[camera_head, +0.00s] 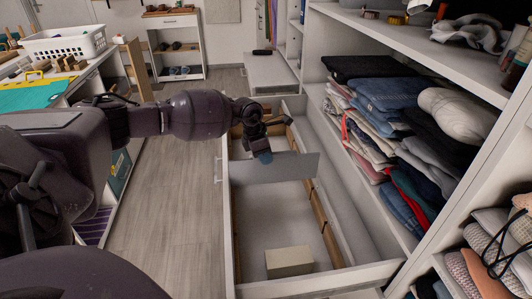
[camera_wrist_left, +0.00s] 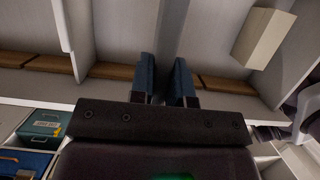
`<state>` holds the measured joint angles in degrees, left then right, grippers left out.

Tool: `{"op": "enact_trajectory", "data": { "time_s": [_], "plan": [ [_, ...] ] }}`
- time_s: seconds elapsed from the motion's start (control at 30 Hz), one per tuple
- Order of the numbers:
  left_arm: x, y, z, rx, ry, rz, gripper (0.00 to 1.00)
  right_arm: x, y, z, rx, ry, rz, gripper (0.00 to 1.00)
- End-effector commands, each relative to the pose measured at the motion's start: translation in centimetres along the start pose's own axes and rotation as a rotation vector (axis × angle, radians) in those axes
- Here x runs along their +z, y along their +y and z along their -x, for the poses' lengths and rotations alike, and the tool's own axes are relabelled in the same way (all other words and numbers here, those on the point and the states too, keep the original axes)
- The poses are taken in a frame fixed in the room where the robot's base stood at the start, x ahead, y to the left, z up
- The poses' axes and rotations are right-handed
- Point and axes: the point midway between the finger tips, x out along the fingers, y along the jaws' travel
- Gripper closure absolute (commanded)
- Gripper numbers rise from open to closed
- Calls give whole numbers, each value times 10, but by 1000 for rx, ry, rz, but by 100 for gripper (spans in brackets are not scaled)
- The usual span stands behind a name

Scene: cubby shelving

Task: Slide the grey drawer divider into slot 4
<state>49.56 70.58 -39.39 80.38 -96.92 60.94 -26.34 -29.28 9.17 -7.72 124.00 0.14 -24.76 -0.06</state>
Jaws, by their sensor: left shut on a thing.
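The grey drawer divider (camera_head: 290,168) is a thin flat panel standing across the open drawer (camera_head: 229,215) in the head view. My left gripper (camera_head: 264,156) is shut on its upper edge, toward the divider's left part. In the left wrist view my left fingers (camera_wrist_left: 166,82) sit on either side of the divider (camera_wrist_left: 171,30), seen nearly edge-on. Slotted wooden strips run along the drawer's left side (camera_head: 236,245) and right side (camera_head: 322,215). I cannot tell whether the divider's ends sit in any slot, and no slot numbers are readable. My right gripper is out of view.
A beige box (camera_head: 289,262) lies on the drawer floor near the front; it also shows in the left wrist view (camera_wrist_left: 258,40). Shelves with folded clothes (camera_head: 385,95) rise close on the right. The floor (camera_head: 175,205) left of the drawer is clear.

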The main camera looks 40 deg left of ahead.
Motion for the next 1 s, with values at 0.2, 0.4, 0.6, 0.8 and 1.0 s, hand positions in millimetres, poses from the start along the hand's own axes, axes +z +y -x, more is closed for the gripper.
{"op": "enact_trajectory", "data": {
  "time_s": [0.2,0.4,0.6,0.8,1.0],
  "plan": [
    [-7,0,-20,-3,3,1,100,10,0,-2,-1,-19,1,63],
    [-11,0,-34,-3,2,1,100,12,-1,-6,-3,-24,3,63],
    [-13,0,-40,-1,1,0,100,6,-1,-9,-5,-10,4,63],
    [-12,0,-40,0,-1,0,100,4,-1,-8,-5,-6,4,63],
    [-12,0,-40,0,-1,0,100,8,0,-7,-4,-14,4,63]
  ]
}}
